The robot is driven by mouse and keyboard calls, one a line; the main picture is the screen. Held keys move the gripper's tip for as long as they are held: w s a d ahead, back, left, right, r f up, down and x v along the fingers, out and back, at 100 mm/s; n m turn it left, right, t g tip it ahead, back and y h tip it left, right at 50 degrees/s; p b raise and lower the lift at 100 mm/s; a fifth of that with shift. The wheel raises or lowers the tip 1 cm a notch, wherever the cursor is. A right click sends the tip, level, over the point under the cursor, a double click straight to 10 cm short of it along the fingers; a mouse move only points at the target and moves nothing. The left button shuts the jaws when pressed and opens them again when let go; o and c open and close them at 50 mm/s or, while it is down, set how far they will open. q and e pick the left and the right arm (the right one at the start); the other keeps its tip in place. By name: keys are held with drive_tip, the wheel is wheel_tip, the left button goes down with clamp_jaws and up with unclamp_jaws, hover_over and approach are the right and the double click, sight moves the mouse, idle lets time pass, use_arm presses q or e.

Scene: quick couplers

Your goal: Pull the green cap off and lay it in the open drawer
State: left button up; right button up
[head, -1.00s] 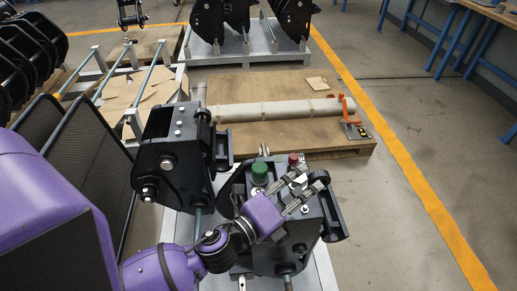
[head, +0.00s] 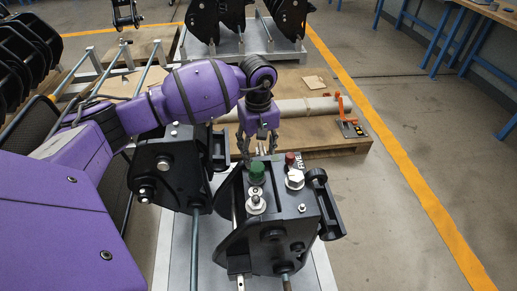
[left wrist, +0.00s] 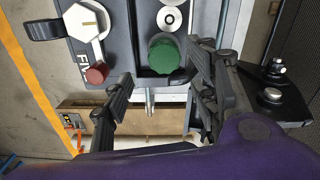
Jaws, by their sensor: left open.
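The green cap (head: 257,172) sits on top of the black quick coupler (head: 310,215), at its back left. In the left wrist view the green cap (left wrist: 163,55) shows as a round knob. My left gripper (head: 258,154) points down just behind and above the cap in the head view, with nothing between its fingers. In the left wrist view the open fingertips (left wrist: 160,66) lie to either side of the cap; I cannot tell whether they touch it. My right gripper is not in view. I see no open drawer in these views.
Another coupler (head: 165,170) stands at left. A pallet (head: 335,142) with a rolled bundle lies behind.

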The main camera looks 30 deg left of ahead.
sight(258, 165)
use_arm(q)
wheel_tip(258, 165, down, 7)
drive_tip(key=shift+r, duration=0.15)
drive_tip(key=shift+f, duration=0.5)
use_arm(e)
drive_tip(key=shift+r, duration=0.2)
use_arm(q)
drive_tip(key=c, duration=1.3)
drive_tip(key=shift+r, duration=0.1)
drive_tip(key=shift+r, duration=0.1)
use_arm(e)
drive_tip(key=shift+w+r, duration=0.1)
use_arm(q)
drive_tip(key=shift+w+r+p, duration=0.1)
drive_tip(key=shift+r+p, duration=0.25)
drive_tip(key=shift+p, duration=0.05)
drive_tip(key=shift+r+p, duration=0.6)
drive_tip(key=shift+r, duration=1.05)
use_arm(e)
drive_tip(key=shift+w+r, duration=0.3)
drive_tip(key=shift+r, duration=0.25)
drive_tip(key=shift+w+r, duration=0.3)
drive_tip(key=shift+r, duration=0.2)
use_arm(q)
drive_tip(key=shift+r, duration=0.1)
